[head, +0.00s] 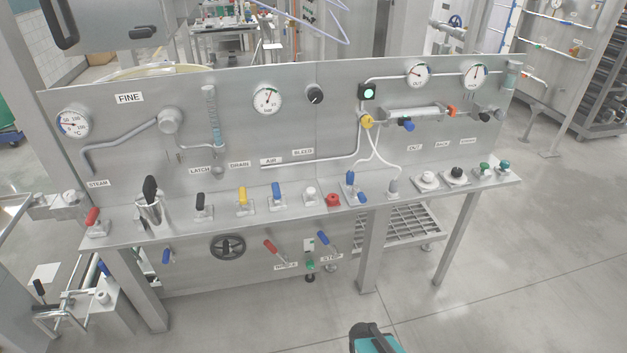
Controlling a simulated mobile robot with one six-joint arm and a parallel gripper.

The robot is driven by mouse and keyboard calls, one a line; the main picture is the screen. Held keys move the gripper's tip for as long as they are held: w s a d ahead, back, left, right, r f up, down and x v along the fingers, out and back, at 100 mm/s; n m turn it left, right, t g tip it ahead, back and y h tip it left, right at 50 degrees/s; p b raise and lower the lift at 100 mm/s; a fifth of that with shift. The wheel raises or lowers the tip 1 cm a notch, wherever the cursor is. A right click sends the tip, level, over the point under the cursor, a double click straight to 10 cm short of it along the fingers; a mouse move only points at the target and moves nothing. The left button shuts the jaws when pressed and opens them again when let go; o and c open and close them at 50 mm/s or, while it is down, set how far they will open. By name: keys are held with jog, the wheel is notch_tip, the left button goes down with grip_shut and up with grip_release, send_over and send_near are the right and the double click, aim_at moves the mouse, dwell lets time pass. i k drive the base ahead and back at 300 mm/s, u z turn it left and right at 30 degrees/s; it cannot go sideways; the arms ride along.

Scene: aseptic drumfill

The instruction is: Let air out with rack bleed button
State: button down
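The steel rack panel (230,90) stands across the middle of the head view, with a narrow shelf along its front. A label reading BLEED (303,152) is on the panel, right of the AIR label (271,161). Below it on the shelf are a white button (310,193) and a red knob (333,200). I cannot tell for certain which one the BLEED label marks. A round gauge (267,99) and a green lamp (369,93) are above. My gripper is not visible; only a teal and dark part shows at the bottom edge.
A handwheel (227,247) is below. The floor (510,280) at right front is clear.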

aim_at(311, 190)
jog(key=u, duration=0.05)
jog(key=i, duration=0.3)
jog(key=u, duration=5)
jog(key=i, duration=0.15)
jog(key=z, duration=3.1)
jog(key=i, duration=0.6)
jog(key=u, duration=0.15)
jog(key=k, duration=0.2)
jog(key=u, duration=0.05)
